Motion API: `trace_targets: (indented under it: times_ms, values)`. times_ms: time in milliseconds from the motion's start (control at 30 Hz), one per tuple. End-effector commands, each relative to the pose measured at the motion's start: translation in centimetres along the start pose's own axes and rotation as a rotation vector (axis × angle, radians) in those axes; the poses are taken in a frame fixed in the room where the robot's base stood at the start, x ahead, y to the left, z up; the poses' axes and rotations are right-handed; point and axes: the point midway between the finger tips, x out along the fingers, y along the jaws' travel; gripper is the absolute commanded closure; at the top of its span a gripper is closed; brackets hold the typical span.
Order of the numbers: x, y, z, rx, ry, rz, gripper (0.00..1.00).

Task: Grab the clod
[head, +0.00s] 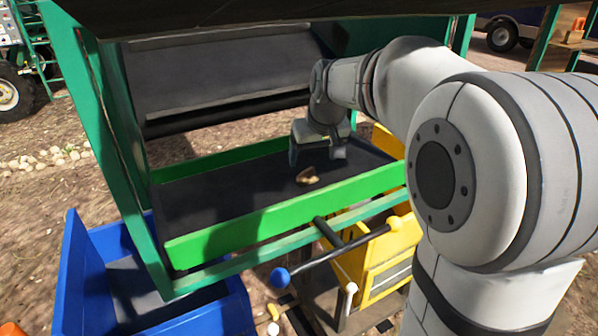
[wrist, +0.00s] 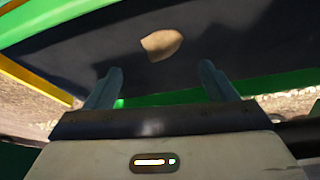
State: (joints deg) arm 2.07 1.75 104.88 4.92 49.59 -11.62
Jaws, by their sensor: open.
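A small brown clod (head: 307,176) lies on the black belt (head: 225,190) between green side rails. In the wrist view the clod (wrist: 162,44) looks tan and sits ahead of my fingertips, roughly midway between them. My gripper (head: 318,155) is over the belt near its right part, close to the clod. In the wrist view the fingers of my gripper (wrist: 160,76) are spread apart with nothing between them.
A green side rail (head: 285,215) runs along the belt's near edge, with a green frame post (head: 115,150) at left. A blue bin (head: 85,280) stands below left. A blue-knobbed lever (head: 335,257) and yellow box (head: 375,265) are in front.

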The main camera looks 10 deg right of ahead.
Motion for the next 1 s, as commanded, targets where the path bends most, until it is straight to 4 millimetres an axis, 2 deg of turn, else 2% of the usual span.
trace_targets:
  times_ms: [533, 833, 1000]
  values:
    - [6.8, -0.2, 0.6, 0.001, -0.003, 0.0, 0.22]
    - [7.2, -0.1, 0.6, 0.002, -0.001, 0.001, 0.23]
    - [7.1, -0.1, 0.6, 0.003, -0.001, 0.001, 0.37]
